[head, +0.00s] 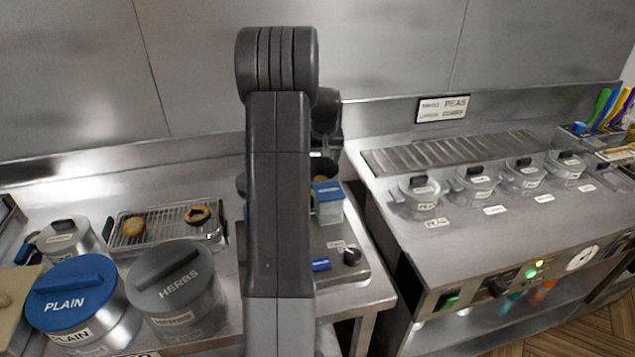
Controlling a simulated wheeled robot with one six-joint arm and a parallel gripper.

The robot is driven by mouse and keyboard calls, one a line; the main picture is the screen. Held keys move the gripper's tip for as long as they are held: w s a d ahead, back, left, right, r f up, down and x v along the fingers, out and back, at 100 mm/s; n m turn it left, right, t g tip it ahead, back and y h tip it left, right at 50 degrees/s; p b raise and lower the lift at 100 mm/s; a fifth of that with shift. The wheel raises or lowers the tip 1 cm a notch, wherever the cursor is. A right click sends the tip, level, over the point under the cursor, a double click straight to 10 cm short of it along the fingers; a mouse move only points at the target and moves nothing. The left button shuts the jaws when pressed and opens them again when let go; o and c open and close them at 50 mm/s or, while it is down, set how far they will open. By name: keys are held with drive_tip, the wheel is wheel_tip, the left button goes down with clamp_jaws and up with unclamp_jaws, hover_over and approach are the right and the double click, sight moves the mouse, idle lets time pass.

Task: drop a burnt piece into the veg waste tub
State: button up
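On a wire rack tray (157,241) at the left lie a golden round piece (133,226) and a ring-shaped piece (198,215) with a dark, burnt-looking edge. My arm stands upright across the middle of the head view. What shows of my gripper (322,165) is a dark part behind the arm; its fingers cannot be made out. A brownish patch (320,178) shows just below it, too small to identify. No tub can be read as the veg waste tub; a small box with a blue top (328,201) stands right of my arm, its marking unreadable.
A blue PLAIN tub (70,293) and a grey HERBS tub (177,287) stand at the front left, beside a smaller lidded pot (64,238). A gap separates this counter from the right-hand range (470,260), which carries several lidded pots (420,194).

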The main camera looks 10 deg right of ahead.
drive_tip(key=b+v, duration=0.1)
drive_tip(key=v, duration=1.2)
drive_tip(key=shift+r+b, duration=0.35)
drive_tip(key=shift+r, duration=0.05)
drive_tip(key=shift+s, duration=0.15)
drive_tip(key=p+x, duration=0.2)
drive_tip(key=x, duration=1.1)
drive_tip(key=shift+w+f, duration=0.2)
drive_tip(key=shift+f, duration=0.1)
wheel_tip(320, 180, up, 4)
drive_tip(key=shift+f+p, duration=0.25)
drive_tip(key=shift+p, duration=0.85)
